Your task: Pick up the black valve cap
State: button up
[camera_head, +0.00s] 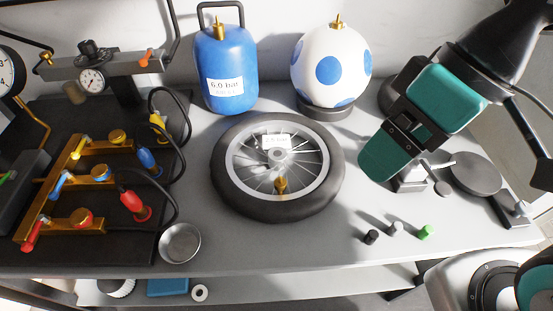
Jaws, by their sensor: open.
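The black valve cap (371,237) stands near the front edge of the grey bench top, right of the wheel. A grey cap (395,228) and a green cap (425,232) stand in a row to its right. My gripper (378,165), with teal fingers, hangs above the bench, higher up in the picture than the black cap and apart from it. It is open, and I see nothing held in it. One finger mostly hides the gap between them.
A spoked wheel (230,190) lies flat mid-bench. A blue tank (228,65) and a white ball with blue spots (331,65) stand behind it. A metal dish (180,243) and a brass manifold (80,175) are left. A dark round plate (475,174) is right.

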aim_at(372, 236)
jog(key=u, duration=1.45)
jog(key=k, duration=1)
jog(key=z, duration=0.3)
